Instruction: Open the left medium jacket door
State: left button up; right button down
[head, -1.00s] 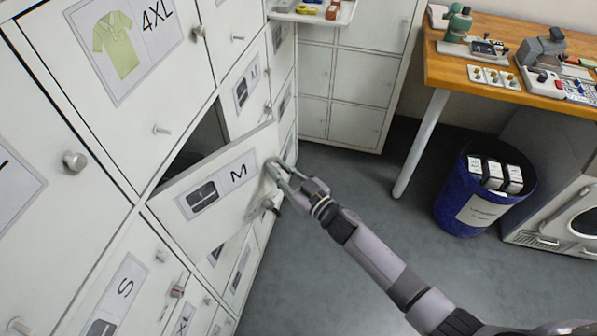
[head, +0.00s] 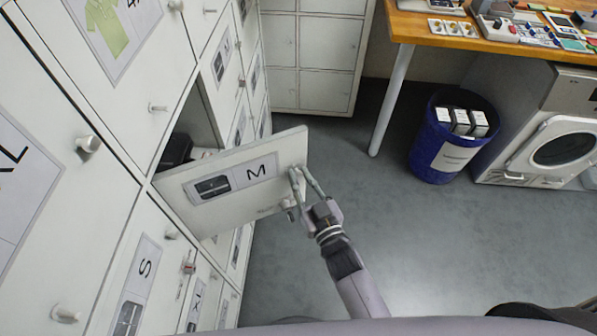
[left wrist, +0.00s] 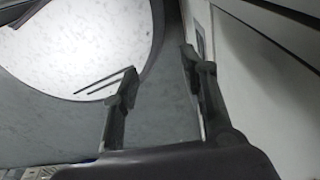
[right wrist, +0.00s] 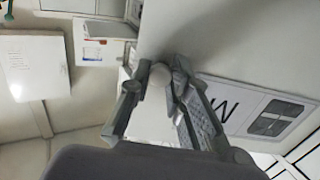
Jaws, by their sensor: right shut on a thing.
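The medium jacket door (head: 225,205), white with a jacket picture and the letter M, stands swung out from the locker wall in the head view. Its compartment (head: 192,130) shows open behind it, with something dark inside. My right gripper (head: 300,180) is at the door's free edge, shut on the door's round knob. The knob (right wrist: 161,75) shows between the fingers in the right wrist view, with the M label (right wrist: 262,112) beside them. My left gripper (left wrist: 158,75) has its fingers apart and empty in the left wrist view; it does not show in the head view.
White lockers line the left, with a door marked S (head: 135,285) below and a polo-shirt door (head: 115,35) above. A blue bin (head: 450,140) with boxes, a wooden bench (head: 470,40) and a washer-like machine (head: 545,140) stand right. The grey floor between is clear.

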dwell(0.3)
jog(key=c, duration=1.5)
grip_release()
jog(key=shift+o, duration=0.2)
jog(key=v, duration=1.2)
jog(key=shift+c, duration=0.5)
